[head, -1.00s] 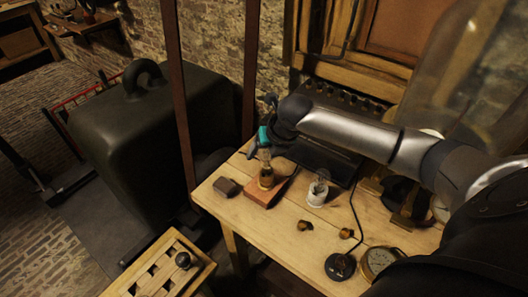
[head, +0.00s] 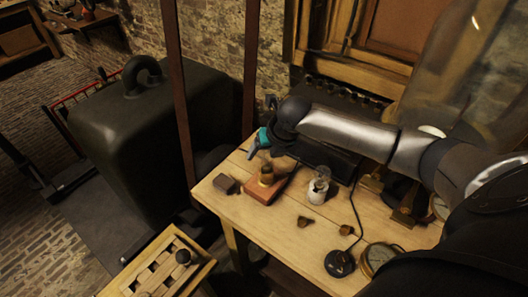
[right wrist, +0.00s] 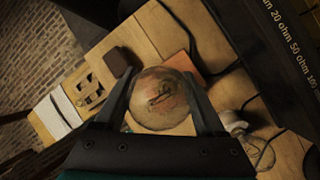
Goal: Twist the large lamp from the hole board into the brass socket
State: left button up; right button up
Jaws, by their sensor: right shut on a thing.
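My right gripper (head: 251,153) is at the back left of the table. The brass socket (head: 267,173) stands on a reddish wooden base (head: 261,194), near the gripper's fingers. The base also shows behind the lamp in the right wrist view (right wrist: 184,62). The globe hides the lamp's lower end, so I cannot tell whether it touches the socket. The hole board (head: 137,281) is at the lower left. My left gripper is not in view.
A white socket (head: 317,194) with a glass bulb stands right of the wooden base. A dark block (head: 226,184) lies left of it. Two small brass pieces (head: 303,221) (head: 346,230), a black disc (head: 340,263) and a round gauge (head: 379,258) lie nearer the front.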

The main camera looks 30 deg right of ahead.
jog(key=shift+f, duration=0.45)
dwell(0.3)
jog(key=shift+r+m+h+p, duration=0.1)
jog(key=shift+m+h+p, duration=0.2)
jog(key=shift+m+p, duration=0.45)
jog(key=shift+d+m+h+p, duration=0.15)
jog(key=shift+m+h+p, duration=0.45)
jog(key=shift+m+p, duration=0.6)
jog(key=shift+d+m+h+p, duration=0.1)
jog(key=shift+m+h+p, duration=0.3)
jog(key=shift+m+p, duration=0.5)
jog(key=shift+m, duration=0.45)
